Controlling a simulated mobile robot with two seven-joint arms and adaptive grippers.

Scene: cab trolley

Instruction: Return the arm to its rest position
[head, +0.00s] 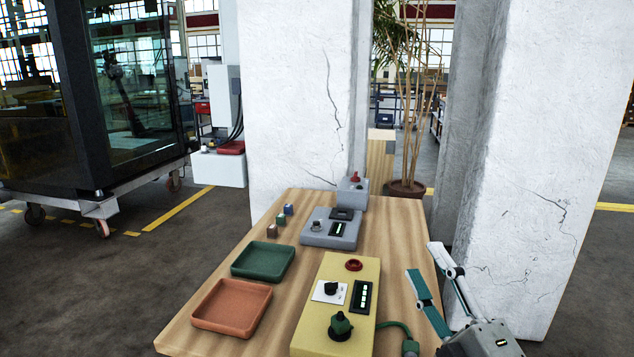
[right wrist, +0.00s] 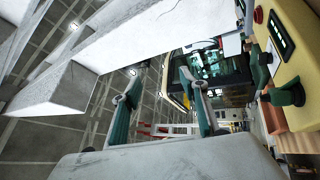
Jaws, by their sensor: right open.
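My right gripper (head: 436,272) is at the lower right of the head view, beside the right edge of the wooden table (head: 398,218). Its two teal-padded fingers are spread apart with nothing between them. The same fingers show in the right wrist view (right wrist: 162,108), also apart and empty. The gripper is to the right of the yellow control box (head: 312,321) and apart from it. My left gripper does not show in either view.
The table holds a green tray (head: 263,261), an orange tray (head: 231,308), several small cubes (head: 281,219), a grey box (head: 318,239) and a smaller grey box (head: 352,191). White cracked pillars (head: 545,160) stand close behind the right gripper. A glass-sided cab (head: 140,100) stands at left.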

